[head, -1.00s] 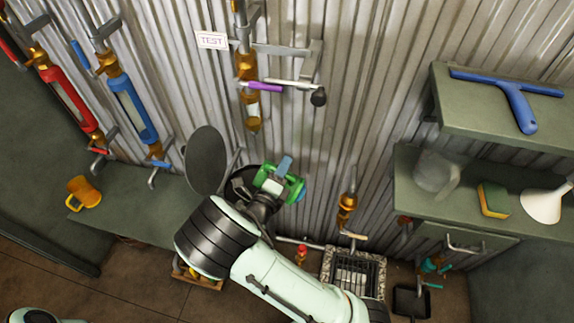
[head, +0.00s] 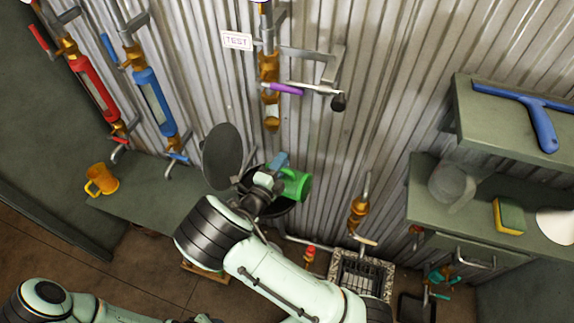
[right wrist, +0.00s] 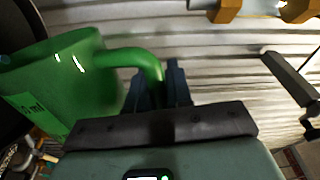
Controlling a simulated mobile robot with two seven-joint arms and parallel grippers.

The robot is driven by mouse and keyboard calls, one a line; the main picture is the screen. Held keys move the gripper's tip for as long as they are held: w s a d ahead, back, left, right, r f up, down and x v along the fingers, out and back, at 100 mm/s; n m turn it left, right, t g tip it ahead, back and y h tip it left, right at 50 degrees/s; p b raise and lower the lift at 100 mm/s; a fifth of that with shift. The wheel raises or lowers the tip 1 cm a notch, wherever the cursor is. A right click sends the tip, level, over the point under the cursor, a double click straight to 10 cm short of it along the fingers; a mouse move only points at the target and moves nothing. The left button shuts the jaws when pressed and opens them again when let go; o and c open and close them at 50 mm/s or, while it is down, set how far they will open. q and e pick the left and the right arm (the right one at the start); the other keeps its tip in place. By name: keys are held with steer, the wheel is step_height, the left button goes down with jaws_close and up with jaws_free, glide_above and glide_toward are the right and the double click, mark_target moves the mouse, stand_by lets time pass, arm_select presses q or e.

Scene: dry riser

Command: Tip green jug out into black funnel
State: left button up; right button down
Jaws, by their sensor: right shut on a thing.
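The jug's mouth is hidden in the head view, and I see no liquid. My left gripper is out of view.
A dark round disc (head: 222,157) stands left of my right wrist. Pipes with a purple-handled valve (head: 286,89) run down the corrugated wall above. An orange mug (head: 102,180) is on the left counter. Shelves at right hold a clear jug (head: 452,184) and a sponge (head: 509,215).

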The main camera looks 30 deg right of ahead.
steer(key=shift+w+a+r+n, duration=0.15)
steer(key=shift+w+a+n, duration=0.3)
steer(key=shift+w+n, duration=0.3)
steer(key=shift+w+a+r+n, duration=0.1)
steer(key=shift+w+a+n, duration=0.35)
steer(key=shift+w+n, duration=0.25)
steer(key=shift+s, duration=0.1)
stand_by(1.8)
